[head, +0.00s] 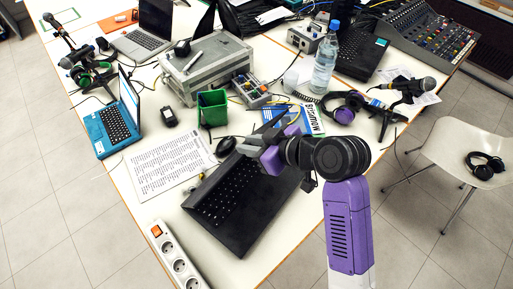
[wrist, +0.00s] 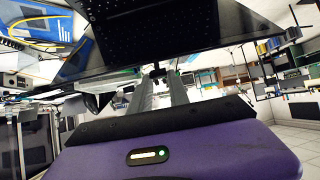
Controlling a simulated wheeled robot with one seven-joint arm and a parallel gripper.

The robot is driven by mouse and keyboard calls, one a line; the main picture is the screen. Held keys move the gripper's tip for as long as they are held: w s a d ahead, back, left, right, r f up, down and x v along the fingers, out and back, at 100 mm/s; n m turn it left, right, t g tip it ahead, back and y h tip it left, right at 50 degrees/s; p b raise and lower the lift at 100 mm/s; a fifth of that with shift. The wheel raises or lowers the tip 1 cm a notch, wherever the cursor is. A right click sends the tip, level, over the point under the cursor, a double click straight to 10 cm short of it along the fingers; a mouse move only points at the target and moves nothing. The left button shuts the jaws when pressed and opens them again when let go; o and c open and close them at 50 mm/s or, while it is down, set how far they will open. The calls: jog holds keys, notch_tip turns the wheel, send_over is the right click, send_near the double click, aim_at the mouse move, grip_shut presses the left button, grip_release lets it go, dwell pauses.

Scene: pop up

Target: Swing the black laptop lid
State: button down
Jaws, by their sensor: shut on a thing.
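The black laptop (head: 262,217) lies on the near part of the white table in the head view, its dark keyboard showing. Its black body also fills the top middle of the wrist view (wrist: 150,28). My gripper (head: 254,143) is at the laptop's far edge, low over the table. In the wrist view the two grey fingers of my gripper (wrist: 157,75) reach up to the laptop's dark edge and are shut on it. The exact contact is small and dark. My purple wrist and arm cover part of the laptop's right side, and I cannot make out the lid's angle clearly.
A white power strip (head: 178,262) is at the table's near edge. A green pen holder (head: 212,108), headphones (head: 343,108) and a water bottle (head: 325,62) stand behind. A white chair (head: 468,150) is to the right.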

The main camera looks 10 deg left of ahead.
jog(key=shift+w+a+r+p, duration=0.2)
jog(key=shift+w+a+r, duration=0.25)
jog(key=shift+a, duration=0.25)
jog(key=shift+w+a+r+p, duration=0.2)
jog(key=shift+w+a+r, duration=0.2)
jog(key=shift+a, duration=0.3)
jog(key=shift+r, duration=0.15)
jog(key=shift+a, duration=0.2)
jog(key=w+a+r, duration=0.1)
jog(key=w+a, duration=0.2)
jog(key=a, duration=0.3)
jog(key=shift+w+r, duration=0.2)
jog(key=shift+r, duration=0.1)
jog(key=shift+a, duration=0.1)
jog(key=shift+a, duration=0.1)
